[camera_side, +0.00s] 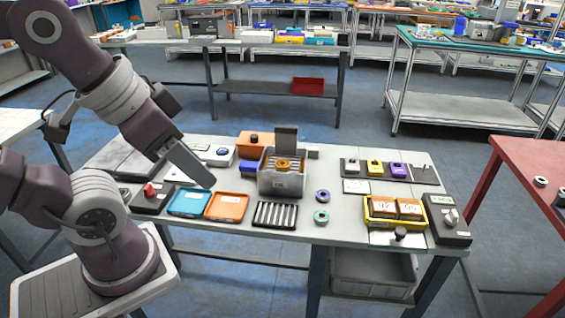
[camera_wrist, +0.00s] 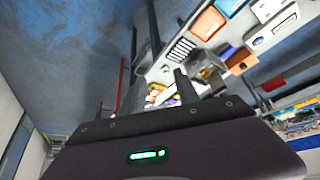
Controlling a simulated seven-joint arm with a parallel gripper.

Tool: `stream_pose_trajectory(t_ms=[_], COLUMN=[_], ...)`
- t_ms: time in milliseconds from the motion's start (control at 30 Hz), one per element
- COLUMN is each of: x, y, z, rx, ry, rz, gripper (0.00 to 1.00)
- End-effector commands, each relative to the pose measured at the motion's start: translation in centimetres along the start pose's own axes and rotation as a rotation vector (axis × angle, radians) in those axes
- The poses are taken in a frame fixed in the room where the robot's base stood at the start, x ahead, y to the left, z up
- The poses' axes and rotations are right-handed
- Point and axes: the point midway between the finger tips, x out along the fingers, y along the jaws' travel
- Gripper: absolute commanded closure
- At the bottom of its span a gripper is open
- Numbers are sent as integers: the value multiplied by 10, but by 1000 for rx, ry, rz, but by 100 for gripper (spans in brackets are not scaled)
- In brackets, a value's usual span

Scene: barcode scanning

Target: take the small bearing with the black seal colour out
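My gripper (camera_side: 208,182) hangs at the left part of the table, pointing down and right above the blue tray. Only one grey slab of it shows from the side, and a dark finger (camera_wrist: 186,88) shows in the wrist view. I cannot tell if it is open. A ring-shaped bearing with a blue seal (camera_side: 323,195) and one with a green seal (camera_side: 321,217) lie apart on the table, right of the grey box (camera_side: 282,185). An orange-gold round part (camera_side: 288,163) sits in that box. I cannot make out a black-sealed bearing on this table.
A blue tray (camera_side: 171,203), an orange tray (camera_side: 211,208) and a slotted black rack (camera_side: 259,214) line the front. A yellow bin (camera_side: 370,215) holds brown boxes at the right. A dark upright panel (camera_side: 286,139) rises at the grey box. Rings (camera_side: 540,181) lie on the red table.

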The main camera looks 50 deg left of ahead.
Motion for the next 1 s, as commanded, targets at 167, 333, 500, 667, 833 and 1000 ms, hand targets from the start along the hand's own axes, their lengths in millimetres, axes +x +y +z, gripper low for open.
stream_pose_trajectory(t_ms=[167,333,500,667,833,1000], x=[0,0,0,0,2,46], y=[0,0,0,0,1,4], z=[0,0,0,0,-5,-76], rx=[0,0,0,0,-8,-169], ry=[0,0,0,0,-3,-29], rz=[0,0,0,0,13,124], gripper=[62,62,40,39,39,39])
